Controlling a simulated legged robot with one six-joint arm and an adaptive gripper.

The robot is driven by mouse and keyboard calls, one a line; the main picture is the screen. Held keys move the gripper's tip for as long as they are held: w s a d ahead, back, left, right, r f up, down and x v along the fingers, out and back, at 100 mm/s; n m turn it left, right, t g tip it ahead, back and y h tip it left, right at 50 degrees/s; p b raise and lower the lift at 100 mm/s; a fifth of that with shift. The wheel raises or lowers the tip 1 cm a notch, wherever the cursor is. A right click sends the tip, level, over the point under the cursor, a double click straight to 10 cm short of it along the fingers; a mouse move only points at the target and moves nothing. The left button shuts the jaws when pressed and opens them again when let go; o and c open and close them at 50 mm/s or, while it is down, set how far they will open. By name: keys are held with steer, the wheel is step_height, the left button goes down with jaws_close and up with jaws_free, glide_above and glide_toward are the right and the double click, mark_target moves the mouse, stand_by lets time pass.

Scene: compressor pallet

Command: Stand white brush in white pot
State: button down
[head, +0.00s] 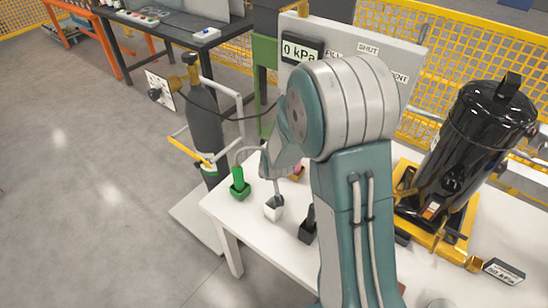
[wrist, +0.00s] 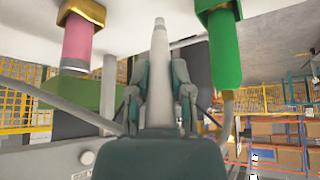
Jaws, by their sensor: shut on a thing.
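My gripper (wrist: 160,76) is shut on the white brush (wrist: 159,45), a pale tapered rod between the two fingers in the wrist view. In the head view the white pot (head: 273,210) stands near the table's left end. A grey part of the held brush or my gripper reaches down to its opening. I cannot tell whether the brush end is inside the pot or just above it. In the wrist view the pot does not stand out from the white table. My arm hides part of the table in the head view.
A green brush in a green pot (head: 240,191) stands left of the white pot. A black pot (head: 308,231) stands to its right, and a pink brush (wrist: 78,42) in a brown pot behind.

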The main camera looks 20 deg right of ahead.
steer(key=s+r+g, duration=0.3)
steer(key=r, duration=0.3)
steer(key=s+r+m+g, duration=0.1)
steer(key=s+r+g, duration=0.2)
steer(key=r, duration=0.4)
steer(key=shift+s+g, duration=0.3)
steer(key=shift+s, duration=0.1)
steer(key=shift+f, duration=0.1)
step_height(320, 180, down, 13)
stand_by(0.9)
steer(key=shift+f, duration=0.35)
stand_by(0.5)
steer(key=shift+c, duration=2.2)
jaws_free()
